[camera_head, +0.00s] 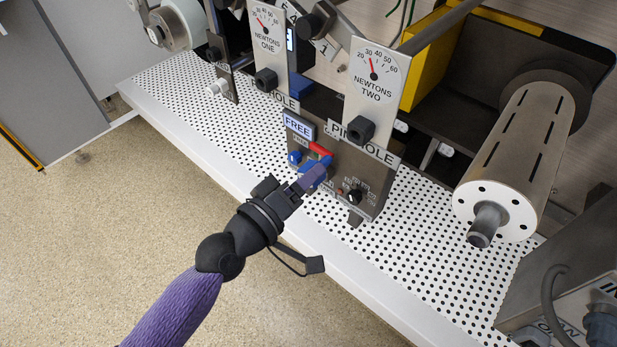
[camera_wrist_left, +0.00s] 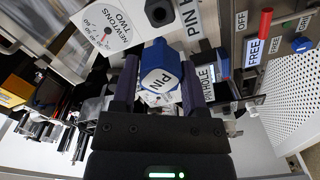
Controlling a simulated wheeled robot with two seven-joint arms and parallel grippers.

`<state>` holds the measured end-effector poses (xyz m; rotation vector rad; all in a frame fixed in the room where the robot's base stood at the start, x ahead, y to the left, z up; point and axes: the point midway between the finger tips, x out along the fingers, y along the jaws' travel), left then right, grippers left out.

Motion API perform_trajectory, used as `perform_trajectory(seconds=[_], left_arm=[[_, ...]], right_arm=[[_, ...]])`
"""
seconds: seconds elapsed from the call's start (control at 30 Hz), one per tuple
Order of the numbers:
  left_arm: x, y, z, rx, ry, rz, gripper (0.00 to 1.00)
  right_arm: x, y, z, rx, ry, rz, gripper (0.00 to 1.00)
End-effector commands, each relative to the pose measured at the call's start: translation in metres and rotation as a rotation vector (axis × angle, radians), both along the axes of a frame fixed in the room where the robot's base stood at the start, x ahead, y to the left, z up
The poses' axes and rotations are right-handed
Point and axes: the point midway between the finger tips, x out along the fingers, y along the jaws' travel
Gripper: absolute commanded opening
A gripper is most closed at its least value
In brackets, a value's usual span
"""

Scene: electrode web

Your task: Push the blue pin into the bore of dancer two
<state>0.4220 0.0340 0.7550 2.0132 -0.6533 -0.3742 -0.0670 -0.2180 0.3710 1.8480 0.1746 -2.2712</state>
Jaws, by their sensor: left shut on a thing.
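The blue pin (camera_wrist_left: 161,72), marked PIN on its head, sits between the two fingers of my left gripper (camera_wrist_left: 163,88). In the head view my left gripper (camera_head: 313,178) is shut on it in front of the lower panel, and only a little blue shows. Dancer two (camera_head: 374,80) is a pale plate with the NEWTONS TWO dial. Its dark hexagonal bore (camera_head: 361,130) stands beside the PIN HOLE label, up and right of my gripper. In the left wrist view the bore (camera_wrist_left: 160,12) shows above the pin's head, apart from it.
A panel (camera_head: 370,181) with a red lever (camera_head: 319,149), a FREE label (camera_head: 298,127) and a blue knob (camera_head: 294,158) is close to my left gripper. Dancer one (camera_head: 267,40) stands to the left. A large roller (camera_head: 522,150) juts out at right.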

Motion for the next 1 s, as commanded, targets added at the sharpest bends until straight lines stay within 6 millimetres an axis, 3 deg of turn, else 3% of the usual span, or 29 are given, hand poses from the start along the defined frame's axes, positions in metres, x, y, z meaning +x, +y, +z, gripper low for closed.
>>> perform_trajectory(seconds=[0.13,0.53,1.0], left_arm=[[0.004,-0.003,0.000,-0.003,-0.002,0.004,0.00],[0.040,-0.030,-0.001,-0.002,0.000,0.002,0.00],[0.046,-0.034,-0.001,-0.001,0.001,0.001,0.00]], right_arm=[[0.000,0.000,0.001,0.000,-0.001,0.000,0.59],[-0.001,0.001,-0.005,0.001,0.002,0.000,0.59],[-0.001,0.004,-0.005,0.006,0.002,-0.003,0.59]])
